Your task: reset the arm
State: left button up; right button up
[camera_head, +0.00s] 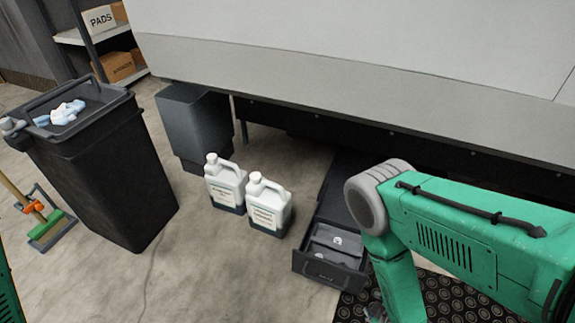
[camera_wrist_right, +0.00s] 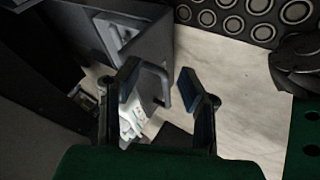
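My green right arm reaches in from the right in the head view and bends down beside the open drawer (camera_head: 328,272). My right gripper (camera_wrist_right: 158,78) is open in the right wrist view, its two dark fingers apart. A grey handle-like bar on a dark panel (camera_wrist_right: 170,50) shows beyond and between the fingers; I cannot tell whether they touch it. In the head view only a bit of this gripper shows at the bottom edge. Only a green sliver of my left arm shows at the far left; its gripper is out of view.
Two white jugs (camera_head: 226,184) (camera_head: 268,206) stand left of the drawer. A black bin (camera_head: 105,165) holding pale rags stands farther left, beside a brush (camera_head: 44,225). The large booth (camera_head: 350,75) overhangs behind. A studded black mat (camera_head: 455,300) lies under my right arm. The front floor is clear.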

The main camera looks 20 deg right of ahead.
jog(key=s+a+r+m+g, duration=0.2)
jog(key=s+r, duration=0.1)
jog(key=r, duration=0.3)
jog(key=s+a+r+m+g+y, duration=0.1)
jog(key=s+a+r+m+g, duration=0.15)
jog(key=r, duration=0.35)
jog(key=s+a+r+m+g, duration=0.1)
jog(key=s+r+m+g, duration=0.1)
jog(key=s+r, duration=0.3)
notch_tip(320, 180, up, 19)
jog(key=w+p, duration=0.1)
jog(key=p, duration=1.7)
jog(key=shift+w+a, duration=0.15)
jog(key=shift+w, duration=0.1)
